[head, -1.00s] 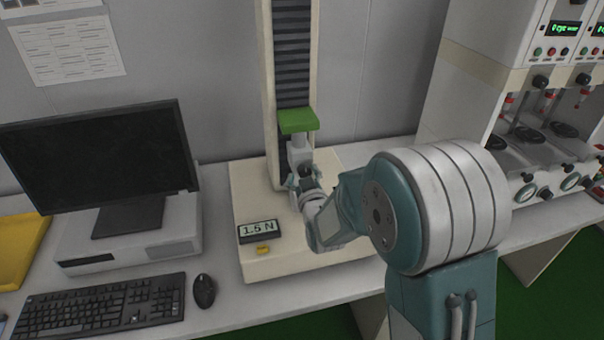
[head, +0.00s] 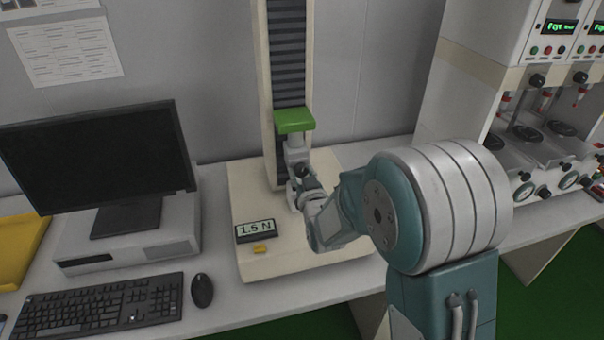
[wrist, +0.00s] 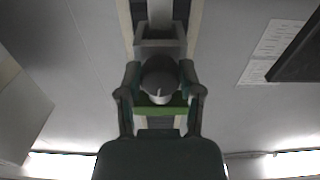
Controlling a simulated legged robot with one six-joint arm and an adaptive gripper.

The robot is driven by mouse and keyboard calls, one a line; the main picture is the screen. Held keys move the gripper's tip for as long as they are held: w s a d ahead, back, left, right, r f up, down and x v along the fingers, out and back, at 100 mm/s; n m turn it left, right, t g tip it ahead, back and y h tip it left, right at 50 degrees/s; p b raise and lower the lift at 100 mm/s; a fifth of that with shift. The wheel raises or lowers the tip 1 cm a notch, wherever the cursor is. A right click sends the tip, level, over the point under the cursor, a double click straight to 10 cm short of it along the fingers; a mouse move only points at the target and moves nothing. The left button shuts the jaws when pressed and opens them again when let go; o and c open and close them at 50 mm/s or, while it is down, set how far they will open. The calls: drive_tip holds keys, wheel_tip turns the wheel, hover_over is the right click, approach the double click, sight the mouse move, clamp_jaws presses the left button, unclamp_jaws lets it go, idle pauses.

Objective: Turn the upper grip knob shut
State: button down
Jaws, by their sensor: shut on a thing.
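The test machine has a green crosshead (head: 295,121) on its upright column (head: 289,50). A pale grey upper grip (head: 297,143) hangs under the crosshead, with a dark round knob (head: 303,170) on its front. My gripper (head: 303,187) is at the knob and partly hides it. In the wrist view the scene is upside down. The dark knob (wrist: 160,75) sits between the two fingers of my gripper (wrist: 160,92), one on each side, and the green crosshead (wrist: 172,106) shows behind. My gripper is shut on the knob.
The machine's cream base (head: 290,255) carries a display (head: 256,231) reading 1.5 N and a yellow button (head: 260,249). A monitor (head: 95,155), keyboard (head: 98,305) and mouse (head: 202,291) stand to the left. Another instrument (head: 470,75) stands at the right.

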drive_tip(key=m, duration=0.6)
drive_tip(key=shift+r, duration=0.1)
drive_tip(key=m, duration=0.5)
drive_tip(key=shift+a+m, duration=0.1)
drive_tip(key=shift+m, duration=0.3)
drive_tip(key=m, duration=1)
drive_tip(key=shift+m, duration=0.4)
drive_tip(key=shift+c, duration=1.3)
unclamp_jaws()
